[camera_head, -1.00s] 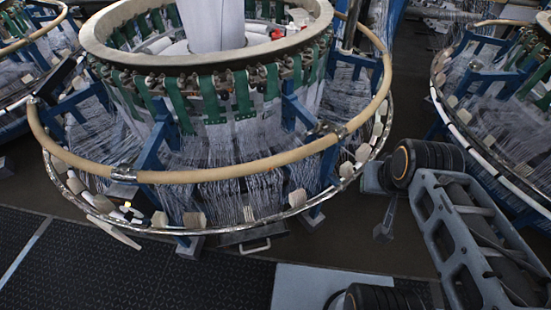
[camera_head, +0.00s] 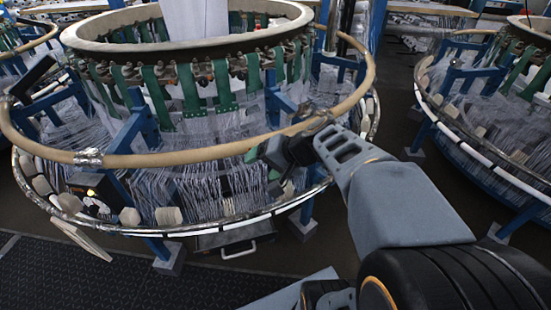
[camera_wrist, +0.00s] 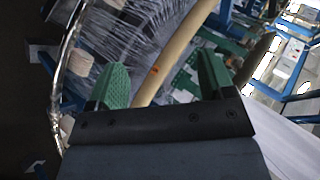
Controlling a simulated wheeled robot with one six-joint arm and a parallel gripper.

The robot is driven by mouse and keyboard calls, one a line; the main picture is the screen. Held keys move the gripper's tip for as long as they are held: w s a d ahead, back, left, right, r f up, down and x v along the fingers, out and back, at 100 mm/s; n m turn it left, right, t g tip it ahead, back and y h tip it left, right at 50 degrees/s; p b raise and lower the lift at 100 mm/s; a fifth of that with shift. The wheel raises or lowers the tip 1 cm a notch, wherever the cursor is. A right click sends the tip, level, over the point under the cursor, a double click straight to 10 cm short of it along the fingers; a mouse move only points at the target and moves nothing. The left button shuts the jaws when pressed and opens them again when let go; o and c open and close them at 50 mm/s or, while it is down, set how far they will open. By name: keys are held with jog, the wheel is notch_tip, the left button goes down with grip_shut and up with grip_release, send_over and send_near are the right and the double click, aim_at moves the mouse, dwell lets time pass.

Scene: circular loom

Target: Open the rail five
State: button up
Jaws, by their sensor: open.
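The tan rail (camera_head: 190,154) curves around the front of the circular loom, with silver joints at its left (camera_head: 88,157) and near my wrist. No number is readable, so I cannot tell which section is rail five. My gripper (camera_head: 262,163) is at the front section, right of its middle, and partly covers it. In the wrist view its two green fingers (camera_wrist: 163,68) are apart. The rail (camera_wrist: 178,45), with a small orange mark, runs between them in the picture. I cannot tell whether they touch it.
A thin metal hoop with pale blocks (camera_head: 168,216) runs below the rail, in front of many white threads. Blue posts (camera_head: 145,120) support the loom. Another loom (camera_head: 490,140) stands at the right. A dark ribbed mat (camera_head: 90,275) lies on the floor at front left.

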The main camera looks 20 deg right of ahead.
jog(key=w+d+f+m+t+h+b, duration=0.1)
jog(key=w+d+f+m+t+b, duration=0.35)
jog(key=d+b, duration=0.3)
jog(key=w+d+f+m+t+h+b, duration=0.1)
jog(key=w+d+f+m+t+b, duration=0.4)
jog(key=d, duration=0.4)
jog(key=shift+n+t, duration=0.25)
jog(key=shift+t, duration=0.2)
jog(key=x, duration=0.8)
jog(key=f+b+x, duration=0.1)
jog(key=x, duration=0.4)
jog(key=shift+w+d, duration=0.15)
jog(key=shift+d, duration=0.2)
